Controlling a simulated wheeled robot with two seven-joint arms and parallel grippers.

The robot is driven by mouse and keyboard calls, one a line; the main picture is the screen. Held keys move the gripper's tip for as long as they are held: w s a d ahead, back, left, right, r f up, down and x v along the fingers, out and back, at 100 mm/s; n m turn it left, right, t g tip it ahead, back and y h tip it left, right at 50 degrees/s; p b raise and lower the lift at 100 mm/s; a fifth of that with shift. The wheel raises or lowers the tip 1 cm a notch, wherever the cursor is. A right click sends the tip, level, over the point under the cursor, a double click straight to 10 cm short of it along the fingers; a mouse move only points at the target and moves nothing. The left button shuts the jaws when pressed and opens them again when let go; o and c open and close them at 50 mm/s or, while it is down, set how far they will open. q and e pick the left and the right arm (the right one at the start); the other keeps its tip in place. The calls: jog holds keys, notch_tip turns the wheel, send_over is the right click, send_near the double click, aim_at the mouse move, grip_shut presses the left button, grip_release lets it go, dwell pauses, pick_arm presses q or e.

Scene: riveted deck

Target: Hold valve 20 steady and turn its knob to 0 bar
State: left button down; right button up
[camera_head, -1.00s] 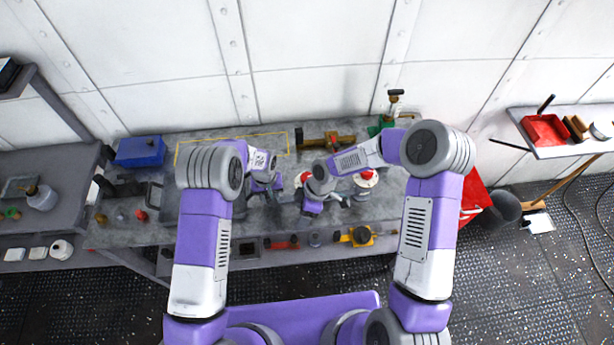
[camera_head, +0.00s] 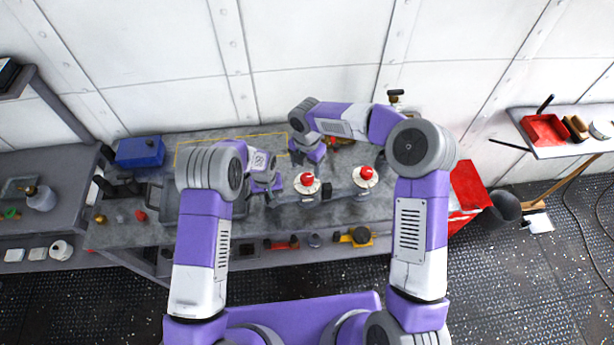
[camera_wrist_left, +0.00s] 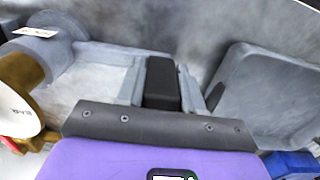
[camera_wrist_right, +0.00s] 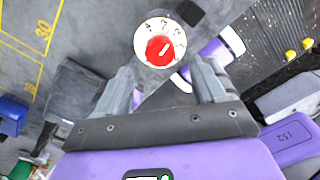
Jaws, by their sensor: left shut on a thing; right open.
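Two valves with red knobs on white dials stand on the bench: a left valve (camera_head: 306,183) and a right valve (camera_head: 365,176). Their number labels are not readable. My left gripper (camera_head: 268,192) is left of the left valve; its wrist view shows it shut on a black bar (camera_wrist_left: 163,84), beside a grey cylinder with a brass part and white dial edge. My right gripper (camera_head: 307,160) is open and empty, behind the left valve. Its wrist view shows a dial with a red knob (camera_wrist_right: 160,50) beyond the fingertips, untouched, its white pointer toward the upper right.
The grey bench (camera_head: 225,233) also holds a blue box (camera_head: 140,151) and a tray at the left. A red bin (camera_head: 468,188) stands at its right end. Yellow markings run along the back of the bench. My left forearm is close beside the valves.

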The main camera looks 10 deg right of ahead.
aim_at(307, 177)
notch_tip(307, 177, down, 7)
jog(key=shift+r, duration=0.2)
jog(key=c, duration=1.1)
jog(key=shift+o, duration=0.2)
